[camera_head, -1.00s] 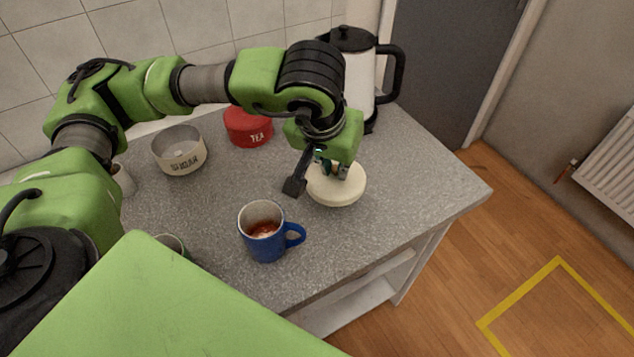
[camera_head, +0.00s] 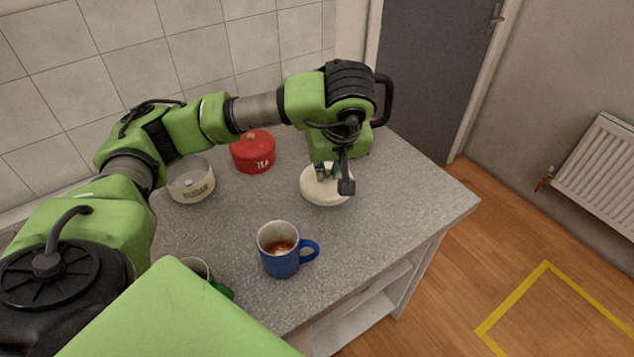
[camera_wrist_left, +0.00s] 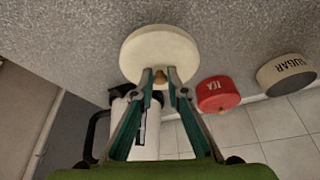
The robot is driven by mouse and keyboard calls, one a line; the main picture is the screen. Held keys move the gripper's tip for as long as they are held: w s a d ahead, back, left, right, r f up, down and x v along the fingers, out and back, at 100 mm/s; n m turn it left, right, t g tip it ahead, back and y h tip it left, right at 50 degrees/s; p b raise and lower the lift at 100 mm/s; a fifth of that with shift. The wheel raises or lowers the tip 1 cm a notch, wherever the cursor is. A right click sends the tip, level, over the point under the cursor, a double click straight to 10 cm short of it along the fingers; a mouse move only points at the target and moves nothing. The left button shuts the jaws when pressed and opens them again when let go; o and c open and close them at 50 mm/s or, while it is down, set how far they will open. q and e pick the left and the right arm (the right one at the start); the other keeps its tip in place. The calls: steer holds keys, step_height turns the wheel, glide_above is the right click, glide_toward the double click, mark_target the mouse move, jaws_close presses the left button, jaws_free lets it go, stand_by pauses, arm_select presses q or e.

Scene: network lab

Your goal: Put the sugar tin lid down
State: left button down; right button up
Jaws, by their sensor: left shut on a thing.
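The sugar tin lid (camera_head: 328,194) is a cream disc over the right part of the grey worktop. In the left wrist view the lid (camera_wrist_left: 160,48) fills the space ahead of the fingertips, with a small brownish knob at its middle. My left gripper (camera_head: 327,172) is above the lid and shut on its knob; its fingers (camera_wrist_left: 160,76) show on both sides of the knob. Whether the lid touches the worktop I cannot tell. The open sugar tin (camera_head: 191,183) stands at the back left and also shows in the wrist view (camera_wrist_left: 286,75). My right gripper is not in view.
A red tea tin (camera_head: 253,155) stands beside the sugar tin. A blue mug (camera_head: 281,257) with reddish-brown contents stands near the front edge. A kettle-like jug (camera_head: 384,98) is behind my left arm. The worktop (camera_head: 420,200) is clear to the right of the lid.

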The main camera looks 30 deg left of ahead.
mark_target(317, 186)
arm_select(q)
steer(key=a+f, duration=0.1)
steer(key=w+a+f, duration=0.1)
steer(key=f, duration=0.1)
steer(key=shift+a+f+p, duration=0.2)
steer(key=shift+a+p, duration=0.15)
steer(key=shift+a+f, duration=0.15)
steer(key=shift+f, duration=0.1)
steer(key=x, duration=0.1)
steer(key=p+x, duration=0.2)
steer(key=shift+s+f, duration=0.1)
steer(key=shift+s, duration=0.2)
steer(key=shift+f, duration=0.45)
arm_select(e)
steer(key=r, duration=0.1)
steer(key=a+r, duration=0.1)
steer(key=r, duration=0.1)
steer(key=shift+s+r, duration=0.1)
arm_select(q)
steer(key=shift+f, duration=0.15)
steer(key=c, duration=2)
jaws_free()
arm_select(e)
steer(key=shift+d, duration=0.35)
